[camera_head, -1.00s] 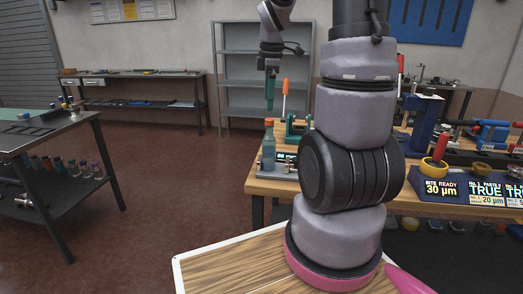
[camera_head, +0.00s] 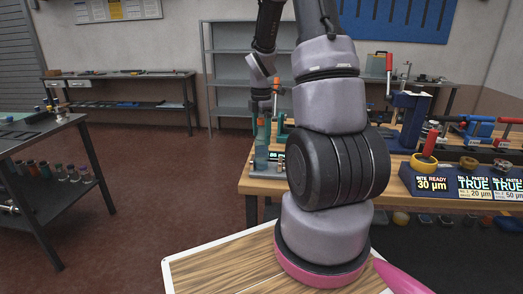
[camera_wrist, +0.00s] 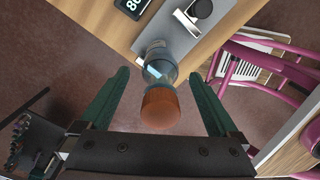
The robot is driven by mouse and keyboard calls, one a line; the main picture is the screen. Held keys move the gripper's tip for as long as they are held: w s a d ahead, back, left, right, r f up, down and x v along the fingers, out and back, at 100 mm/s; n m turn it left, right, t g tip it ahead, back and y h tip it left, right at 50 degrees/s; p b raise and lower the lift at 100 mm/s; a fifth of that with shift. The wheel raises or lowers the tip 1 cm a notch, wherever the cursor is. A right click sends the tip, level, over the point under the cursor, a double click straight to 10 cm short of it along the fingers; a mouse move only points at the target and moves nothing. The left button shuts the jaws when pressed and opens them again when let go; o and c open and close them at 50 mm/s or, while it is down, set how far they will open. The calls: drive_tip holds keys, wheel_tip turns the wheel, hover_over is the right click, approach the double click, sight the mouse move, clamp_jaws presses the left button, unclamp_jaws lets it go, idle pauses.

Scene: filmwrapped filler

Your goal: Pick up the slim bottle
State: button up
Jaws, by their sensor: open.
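The slim bottle (camera_wrist: 159,72) has a translucent blue-grey body and an orange-brown cap (camera_wrist: 160,107). In the wrist view it stands between the two teal fingers of my gripper (camera_wrist: 158,78), with a visible gap on each side. In the head view the bottle (camera_head: 261,160) stands upright near the left end of the wooden workbench (camera_head: 262,187). My gripper (camera_head: 268,128) is open and points down over the bottle's top. The fingers partly hide its cap and neck there.
A grey plate (camera_wrist: 176,37) and a small dark display (camera_wrist: 131,6) lie near the bottle. Pink tubular framing (camera_wrist: 268,62) shows at right in the wrist view. Further right on the bench are a blue press (camera_head: 407,118) and display panels (camera_head: 433,184).

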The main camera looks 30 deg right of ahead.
wheel_tip(320, 180, down, 2)
drive_tip(key=shift+f, duration=0.1)
clamp_jaws()
drive_tip(key=shift+r, duration=0.2)
